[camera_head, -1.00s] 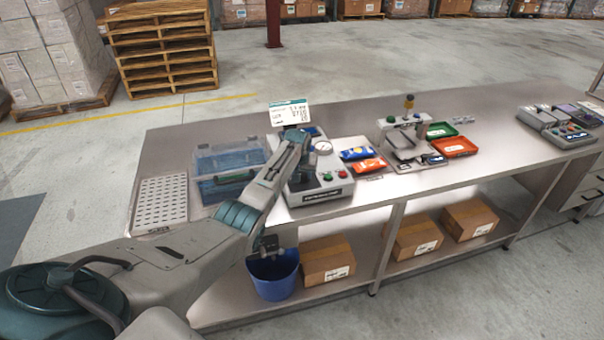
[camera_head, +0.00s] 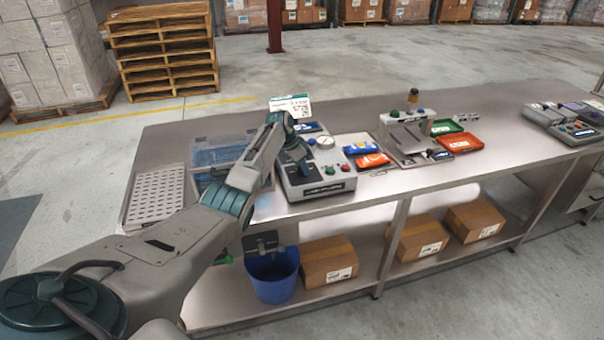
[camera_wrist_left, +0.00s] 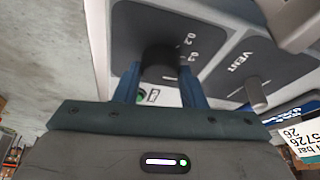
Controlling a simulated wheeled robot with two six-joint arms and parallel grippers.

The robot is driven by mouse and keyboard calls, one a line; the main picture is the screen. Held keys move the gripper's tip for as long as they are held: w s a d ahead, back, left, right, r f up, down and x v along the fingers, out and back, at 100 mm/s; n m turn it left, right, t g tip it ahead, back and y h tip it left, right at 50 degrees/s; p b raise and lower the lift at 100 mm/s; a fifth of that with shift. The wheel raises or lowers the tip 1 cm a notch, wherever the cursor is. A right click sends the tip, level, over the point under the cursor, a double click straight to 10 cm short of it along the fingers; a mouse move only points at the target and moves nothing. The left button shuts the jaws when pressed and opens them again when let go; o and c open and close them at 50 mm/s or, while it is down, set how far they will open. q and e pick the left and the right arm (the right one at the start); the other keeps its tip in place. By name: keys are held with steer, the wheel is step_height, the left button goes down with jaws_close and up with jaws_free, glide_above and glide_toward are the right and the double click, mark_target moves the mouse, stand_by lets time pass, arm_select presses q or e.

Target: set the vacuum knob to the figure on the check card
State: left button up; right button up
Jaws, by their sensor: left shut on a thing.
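The grey vacuum unit (camera_head: 318,184) stands on the bench with a round gauge (camera_head: 325,142) on top. In the left wrist view its black vacuum knob (camera_wrist_left: 160,52) sits between the blue fingers of my left gripper (camera_wrist_left: 160,80), which is shut on it. Scale figures 0.2 and 0.3 show beside the knob; its pointer cannot be made out. In the head view my left gripper (camera_head: 302,166) reaches down onto the unit's left part, the knob hidden. The white check card (camera_head: 290,107) stands behind the unit; part of it shows in the wrist view (camera_wrist_left: 302,140), its set figure not readable. My right gripper is out of view.
A lever marked VENT (camera_wrist_left: 257,94) is close beside the knob. Green (camera_head: 331,171) and red (camera_head: 345,168) buttons sit on the unit. A clear blue-tinted box (camera_head: 218,152) and a perforated tray (camera_head: 156,194) are left; blue and red packets (camera_head: 372,160) lie right.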

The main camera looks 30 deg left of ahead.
arm_select(q)
steer(key=m+b, duration=0.1)
steer(key=b, duration=0.1)
steer(key=m+h+b, duration=0.1)
steer(key=m+b, duration=0.1)
steer(key=shift+a+f+g, duration=0.1)
steer(key=shift+f+g, duration=0.15)
steer(key=shift+g, duration=0.15)
steer(key=shift+r+m+g+b, duration=0.2)
steer(key=shift+m+g+b, duration=0.1)
steer(key=shift+m+b, duration=0.7)
steer(key=o, duration=1)
